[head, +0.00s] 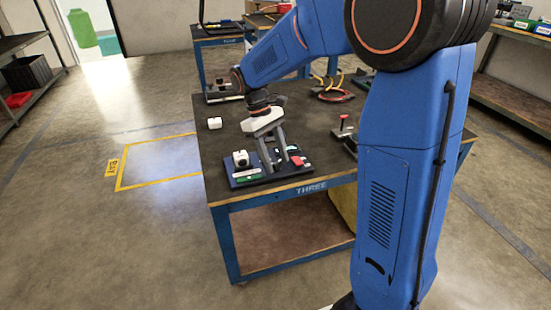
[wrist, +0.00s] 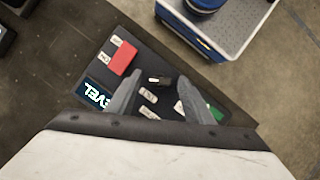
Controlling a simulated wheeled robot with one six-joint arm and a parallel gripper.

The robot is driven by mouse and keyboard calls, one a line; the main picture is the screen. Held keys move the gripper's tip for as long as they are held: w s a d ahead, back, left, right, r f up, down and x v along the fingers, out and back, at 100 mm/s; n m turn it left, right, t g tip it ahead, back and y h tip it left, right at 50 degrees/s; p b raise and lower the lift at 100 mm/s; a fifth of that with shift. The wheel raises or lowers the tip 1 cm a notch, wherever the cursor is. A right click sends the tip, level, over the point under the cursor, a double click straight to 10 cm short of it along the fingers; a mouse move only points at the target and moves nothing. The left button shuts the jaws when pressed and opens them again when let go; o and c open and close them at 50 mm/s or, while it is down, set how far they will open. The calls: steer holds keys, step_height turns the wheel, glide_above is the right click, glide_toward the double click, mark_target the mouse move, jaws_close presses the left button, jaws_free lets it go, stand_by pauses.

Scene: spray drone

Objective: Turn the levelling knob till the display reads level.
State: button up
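A dark panel (head: 237,181) lies on the table's near end; it fills the middle of the wrist view (wrist: 150,42). My gripper (head: 277,163) points down over it, its two fingers spread. In the wrist view a small dark piece (wrist: 160,79) shows between the fingertips (wrist: 160,74), with gaps on both sides; I cannot tell if it is the levelling knob. The display (wrist: 93,95) shows pale upside-down letters that seem to end in "VEL", the rest hidden by a finger. The panel also carries a red block (wrist: 123,58), a green part (wrist: 214,112) and a white block (head: 240,158).
The table (head: 235,110) is marked THREE. A loose white block (head: 214,123), a red-topped lever (head: 343,122) and a red ring (head: 336,95) are on it. A yellow-taped floor area (head: 150,165) is clear at left. Shelves (head: 15,100) stand far left.

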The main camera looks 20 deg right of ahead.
steer(key=v, duration=1.7)
steer(key=shift+r, duration=0.15)
steer(key=shift+w, duration=0.1)
steer(key=m+t, duration=0.1)
steer(key=t, duration=0.1)
glide_above(280, 172)
steer(key=s+d+f+m+t+y, duration=0.1)
steer(key=s+d+m+t+y, duration=0.15)
steer(key=s, duration=0.65)
steer(key=s+d+f+m+t, duration=0.2)
steer(key=s+d+f+t, duration=0.2)
steer(key=s+f, duration=0.5)
steer(key=s, duration=0.4)
steer(key=shift+s+f, duration=0.2)
steer(key=shift+s, duration=0.05)
